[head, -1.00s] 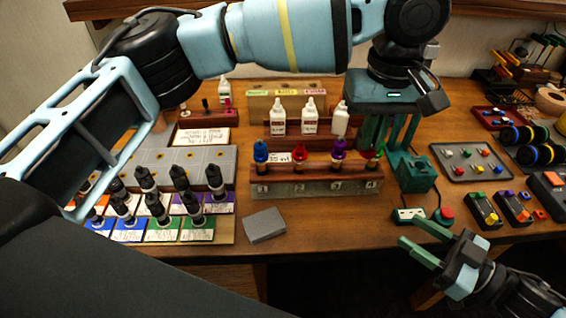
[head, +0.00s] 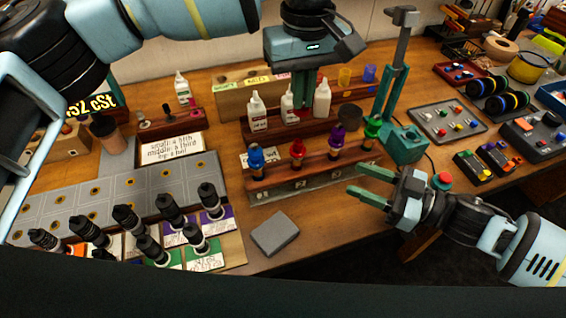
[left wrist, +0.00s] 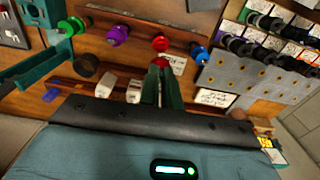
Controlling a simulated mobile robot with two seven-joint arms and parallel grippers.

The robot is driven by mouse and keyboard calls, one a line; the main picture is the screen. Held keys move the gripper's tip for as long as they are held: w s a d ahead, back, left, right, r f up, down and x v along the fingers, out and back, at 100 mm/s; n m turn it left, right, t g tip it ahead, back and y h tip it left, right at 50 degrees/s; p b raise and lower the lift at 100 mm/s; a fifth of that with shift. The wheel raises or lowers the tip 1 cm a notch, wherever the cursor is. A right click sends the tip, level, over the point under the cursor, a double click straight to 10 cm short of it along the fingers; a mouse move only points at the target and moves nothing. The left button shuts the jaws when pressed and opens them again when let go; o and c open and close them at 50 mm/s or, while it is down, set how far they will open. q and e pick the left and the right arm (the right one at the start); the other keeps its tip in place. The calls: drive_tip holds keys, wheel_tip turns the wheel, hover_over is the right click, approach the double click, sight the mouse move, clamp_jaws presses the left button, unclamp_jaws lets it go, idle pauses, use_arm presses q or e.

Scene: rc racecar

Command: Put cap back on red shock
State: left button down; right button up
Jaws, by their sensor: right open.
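The red shock (head: 298,150) stands second from the left in a numbered wooden rack (head: 310,187), between a blue shock (head: 256,158) and a purple one (head: 337,139). It also shows in the left wrist view (left wrist: 160,43). My left gripper (head: 303,108) points down behind the rack, near the white bottles. In the left wrist view its fingers are close together, with a small red piece (left wrist: 160,63), apparently the red cap, between the tips. In the head view the fingers hide it. My right gripper (head: 368,184) is open and empty at the rack's front right.
White bottles (head: 257,112) stand in a rack behind the shocks. A dark cylinder (head: 350,117) stands beside them. A teal stand (head: 403,143) is at the right, a grey block (head: 275,234) in front, and black shocks (head: 128,219) at the left.

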sight(307, 170)
drive_tip(key=shift+w+a, duration=0.1)
drive_tip(key=shift+a, duration=0.05)
idle(0.3)
drive_tip(key=x, duration=1.2)
clamp_jaws()
